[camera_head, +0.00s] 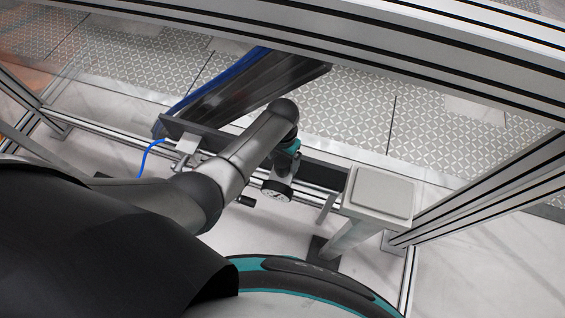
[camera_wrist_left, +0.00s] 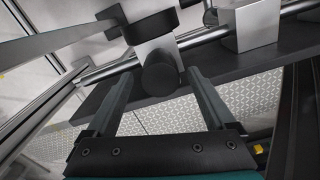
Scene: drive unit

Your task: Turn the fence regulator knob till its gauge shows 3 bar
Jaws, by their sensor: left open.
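My left gripper (camera_wrist_left: 161,73) is open, with one finger on each side of the knob. I cannot tell whether either finger touches it. In the head view my left arm hides the knob and most of the gripper. My right gripper is not in view.
The regulator is on a dark rail (camera_wrist_left: 215,63) of the fence frame. A grey box on a post (camera_head: 379,193) stands to the right. A blue hose (camera_head: 148,158) hangs at the left. A thick aluminium beam (camera_head: 400,50) crosses above.

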